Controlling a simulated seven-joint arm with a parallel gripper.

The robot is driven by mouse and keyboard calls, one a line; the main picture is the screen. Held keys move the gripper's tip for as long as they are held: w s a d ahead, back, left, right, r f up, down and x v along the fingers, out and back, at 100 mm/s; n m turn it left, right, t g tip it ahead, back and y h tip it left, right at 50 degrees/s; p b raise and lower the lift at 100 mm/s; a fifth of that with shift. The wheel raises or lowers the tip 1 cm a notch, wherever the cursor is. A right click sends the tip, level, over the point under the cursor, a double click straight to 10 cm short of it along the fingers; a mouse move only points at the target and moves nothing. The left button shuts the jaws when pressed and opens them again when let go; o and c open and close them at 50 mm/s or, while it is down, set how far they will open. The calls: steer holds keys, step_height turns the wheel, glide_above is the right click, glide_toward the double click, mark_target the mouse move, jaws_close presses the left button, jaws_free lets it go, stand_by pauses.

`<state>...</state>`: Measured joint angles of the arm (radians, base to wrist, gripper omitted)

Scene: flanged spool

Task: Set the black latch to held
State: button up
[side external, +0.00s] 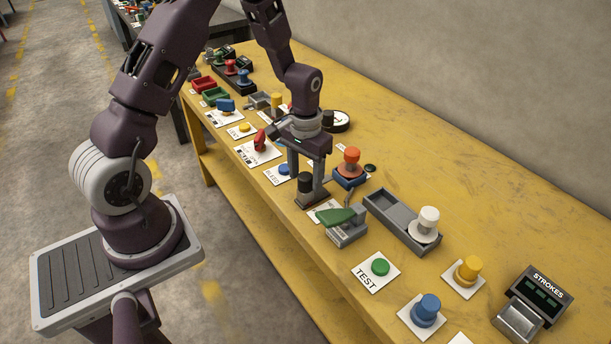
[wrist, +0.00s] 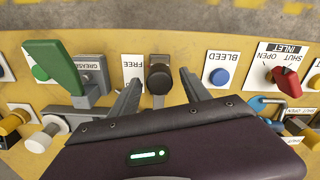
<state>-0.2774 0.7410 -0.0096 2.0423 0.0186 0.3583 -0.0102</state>
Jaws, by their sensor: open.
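The black latch (side external: 305,182) has a dark upright knob on a small base at the bench's front edge. In the wrist view the black latch (wrist: 159,77) sits beside a white card (wrist: 132,67) reading FREE. No HELD marking is readable, and I cannot tell the latch's setting. My gripper (side external: 306,174) is open, pointing down, with one finger on each side of the knob. In the wrist view the fingers of my gripper (wrist: 158,83) show gaps to the knob on both sides. The lower part of the latch is partly hidden by the gripper.
A green-handled GREASE lever (wrist: 55,65) stands close on one side. The blue BLEED button (wrist: 220,76) and red INLET handle (wrist: 287,82) are on the other. A red-orange knob (side external: 351,156) and grey tray (side external: 400,220) stand near. The bench's back is largely clear.

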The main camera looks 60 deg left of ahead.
steer(key=shift+f, duration=0.3)
jaws_close()
stand_by(1.2)
